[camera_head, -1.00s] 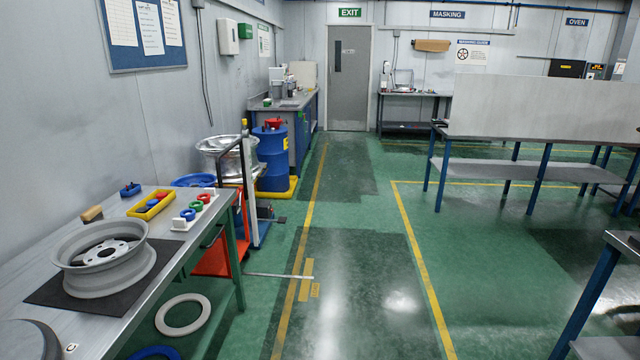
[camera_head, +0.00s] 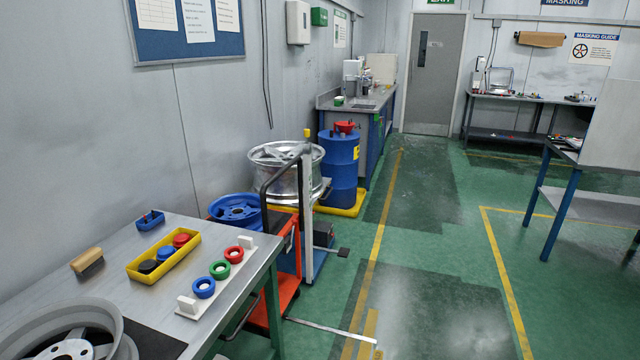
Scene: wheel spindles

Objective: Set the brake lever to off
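No part is clearly recognisable as the brake lever. An orange trolley (camera_head: 285,290) with a black push handle (camera_head: 264,190) and a pale upright post (camera_head: 307,205) stands past the bench's far end. A small dark pedal-like piece (camera_head: 343,252) sticks out low on its right side; I cannot tell whether this is the lever or how it is set. A thin light bar (camera_head: 330,328) lies low by the trolley, reaching right to the yellow floor line. My gripper is not in view.
A steel bench (camera_head: 225,245) at left holds a grey wheel (camera_head: 70,335), a yellow tray (camera_head: 165,258) and a rack of coloured rings (camera_head: 215,275). Green floor (camera_head: 430,270) to the right is clear.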

